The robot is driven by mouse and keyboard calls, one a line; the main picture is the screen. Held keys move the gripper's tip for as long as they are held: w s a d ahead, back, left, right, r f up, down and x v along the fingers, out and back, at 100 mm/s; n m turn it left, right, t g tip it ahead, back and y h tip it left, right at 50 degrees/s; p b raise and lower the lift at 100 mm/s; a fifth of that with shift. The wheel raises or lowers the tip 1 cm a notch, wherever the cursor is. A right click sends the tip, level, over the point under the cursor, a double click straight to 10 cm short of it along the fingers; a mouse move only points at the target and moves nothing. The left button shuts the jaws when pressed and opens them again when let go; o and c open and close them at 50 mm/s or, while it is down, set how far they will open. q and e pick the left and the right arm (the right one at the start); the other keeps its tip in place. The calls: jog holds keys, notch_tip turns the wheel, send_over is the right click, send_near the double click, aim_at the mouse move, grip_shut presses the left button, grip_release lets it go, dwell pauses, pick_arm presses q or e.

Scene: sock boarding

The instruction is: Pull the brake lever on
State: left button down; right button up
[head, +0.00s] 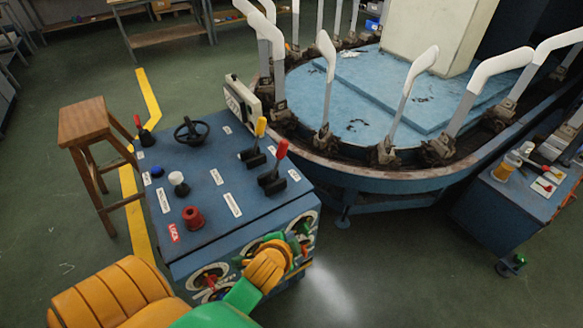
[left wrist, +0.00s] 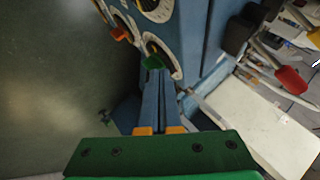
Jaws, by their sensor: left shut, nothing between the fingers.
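The blue control console (head: 190,230) has several levers, and I cannot read which label names the brake. A red-handled lever (head: 277,163) stands near its right front edge, with a yellow-handled lever (head: 258,138) just behind it. A smaller red-handled lever (head: 141,131) is at the far left corner. My left gripper (head: 303,243) is low at the console's front face, below and apart from these levers. In the left wrist view its blue fingers (left wrist: 158,85) are together and empty, in front of a dial with a green knob (left wrist: 153,62). My right gripper is out of view.
A black handwheel (head: 191,130), a white knob (head: 178,183) and a red button (head: 194,217) sit on the console top. A wooden stool (head: 88,125) stands left. The blue round machine (head: 340,165) with white upright forms is close behind. Another console (head: 510,203) is at right.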

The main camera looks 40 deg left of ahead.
aim_at(278, 163)
pick_arm(q)
jog(key=w+a+r+m+t+y, duration=0.3)
jog(key=w+r+m+t, duration=0.2)
jog(key=w+r+m, duration=0.3)
notch_tip(278, 163, up, 4)
jog(key=shift+w+a+f, duration=0.1)
jog(key=shift+w+a, duration=0.1)
jog(key=shift+a, duration=0.1)
jog(key=shift+w, duration=0.1)
jog(key=x, duration=1)
jog(key=s+a, duration=0.1)
jog(key=a+r+p, duration=0.1)
jog(key=s+a+p, duration=0.1)
jog(key=shift+s+r, duration=0.3)
jog(key=shift+w, duration=0.1)
